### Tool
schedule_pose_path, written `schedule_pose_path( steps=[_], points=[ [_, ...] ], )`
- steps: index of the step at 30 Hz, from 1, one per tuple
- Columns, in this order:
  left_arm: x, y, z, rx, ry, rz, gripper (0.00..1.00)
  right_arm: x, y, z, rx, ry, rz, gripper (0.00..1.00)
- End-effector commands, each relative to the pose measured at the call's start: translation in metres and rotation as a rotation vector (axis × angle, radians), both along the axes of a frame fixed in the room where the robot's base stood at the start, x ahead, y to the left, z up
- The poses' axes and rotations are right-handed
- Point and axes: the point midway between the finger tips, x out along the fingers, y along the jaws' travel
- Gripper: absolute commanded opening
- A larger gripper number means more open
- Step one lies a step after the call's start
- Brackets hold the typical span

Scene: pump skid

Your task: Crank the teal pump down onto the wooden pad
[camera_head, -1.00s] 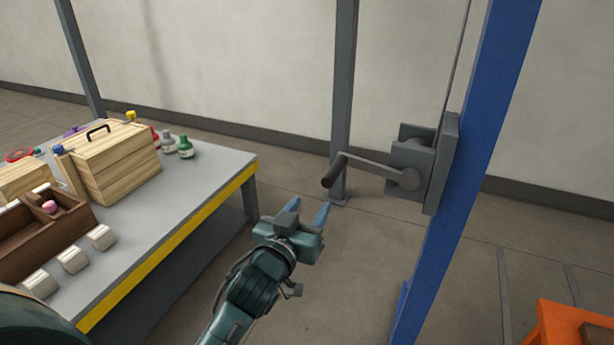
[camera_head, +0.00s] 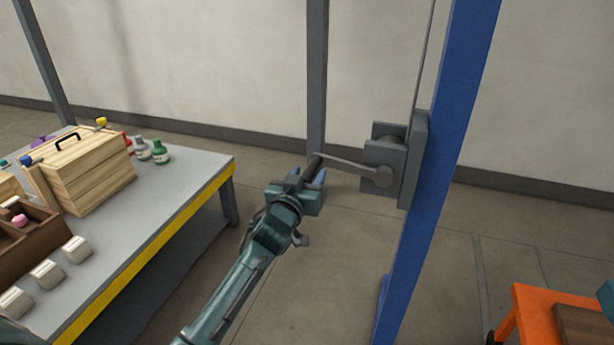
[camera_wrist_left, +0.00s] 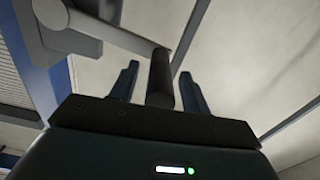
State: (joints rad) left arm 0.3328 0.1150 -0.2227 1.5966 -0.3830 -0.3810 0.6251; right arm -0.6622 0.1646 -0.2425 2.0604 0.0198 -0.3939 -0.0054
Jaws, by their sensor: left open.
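A grey winch (camera_head: 388,172) with a crank arm (camera_head: 345,167) is mounted on a blue post (camera_head: 446,130). The dark crank handle (camera_head: 314,162) points toward my left gripper (camera_head: 308,181). In the left wrist view the handle (camera_wrist_left: 160,80) stands between the two spread fingers of that gripper (camera_wrist_left: 158,85), with gaps on both sides. My left gripper is open. A brown wooden pad (camera_head: 583,329) sits on an orange cart (camera_head: 528,318) at the bottom right. A teal piece (camera_head: 607,298), perhaps the pump, is cut off by the right edge. My right gripper is out of view.
A grey table (camera_head: 190,190) with a yellow edge stands at left. It holds a wooden box (camera_head: 85,170), small bottles (camera_head: 161,152), pale blocks (camera_head: 76,248) and a brown tray (camera_head: 35,240). A grey post (camera_head: 316,80) stands behind the handle. Floor between table and blue post is clear.

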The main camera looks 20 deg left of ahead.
Motion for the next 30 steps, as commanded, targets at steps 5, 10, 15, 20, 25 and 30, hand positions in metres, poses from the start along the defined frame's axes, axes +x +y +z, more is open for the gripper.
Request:
schedule_pose_path(
  steps=[5, 10, 15, 20, 25, 30],
  points=[
    [-0.0001, -0.0002, 0.0, 0.0, 0.0, 0.0, 0.47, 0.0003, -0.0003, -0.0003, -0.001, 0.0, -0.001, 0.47],
    [-0.0003, -0.0001, -0.0001, 0.0, 0.0, 0.0, 0.33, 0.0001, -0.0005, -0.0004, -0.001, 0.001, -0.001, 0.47],
    [-0.0003, 0.0, 0.0, 0.0, 0.0, 0.0, 0.19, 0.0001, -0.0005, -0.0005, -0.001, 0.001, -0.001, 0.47],
    [-0.0004, 0.0, -0.0001, 0.001, 0.0, 0.0, 0.06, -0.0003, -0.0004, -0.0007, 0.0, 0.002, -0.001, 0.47],
    [-0.0004, 0.0, -0.0001, 0.001, 0.0, 0.0, 0.0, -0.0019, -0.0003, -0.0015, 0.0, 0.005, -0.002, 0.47],
    [-0.0004, 0.0, -0.0003, 0.0, 0.0, 0.0, 0.0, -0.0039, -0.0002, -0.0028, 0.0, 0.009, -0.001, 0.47]
  ],
)
